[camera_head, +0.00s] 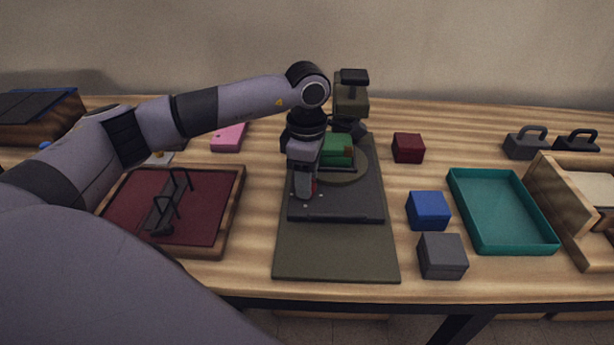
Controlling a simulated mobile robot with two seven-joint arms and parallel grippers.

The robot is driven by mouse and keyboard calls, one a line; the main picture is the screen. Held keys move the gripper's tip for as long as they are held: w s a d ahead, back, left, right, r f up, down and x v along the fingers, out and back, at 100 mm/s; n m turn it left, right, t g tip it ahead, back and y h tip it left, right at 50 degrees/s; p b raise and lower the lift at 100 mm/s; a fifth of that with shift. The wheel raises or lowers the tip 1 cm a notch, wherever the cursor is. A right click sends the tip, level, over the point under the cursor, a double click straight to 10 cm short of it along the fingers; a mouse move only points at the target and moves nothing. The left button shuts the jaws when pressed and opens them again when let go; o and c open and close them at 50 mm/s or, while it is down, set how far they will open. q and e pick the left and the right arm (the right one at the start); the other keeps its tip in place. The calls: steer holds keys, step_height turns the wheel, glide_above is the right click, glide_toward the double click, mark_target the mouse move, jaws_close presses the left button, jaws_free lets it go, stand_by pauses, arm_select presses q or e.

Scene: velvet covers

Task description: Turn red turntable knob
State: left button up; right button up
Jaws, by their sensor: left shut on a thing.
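The turntable (350,175) stands on a dark base (345,208) in the middle of the table, with a green block (338,149) on it. My left arm reaches in from the left, and my left gripper (305,196) points down at the front left of the base. It is shut on the red knob (314,187), of which only a small red patch shows beside the fingers. The rest of the knob is hidden by the gripper. My right gripper is not in view.
An olive mat (335,262) lies under the base, and a dark olive post (351,100) rises behind. Blue (428,210), grey (442,255) and dark red (408,148) boxes and a teal tray (545,237) stand right. A wood-rimmed maroon tray (218,215) lies left.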

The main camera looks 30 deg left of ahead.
arm_select(q)
steer(key=o, duration=1.1)
steer(key=shift+c, duration=0.2)
steer(key=shift+r, duration=3.65)
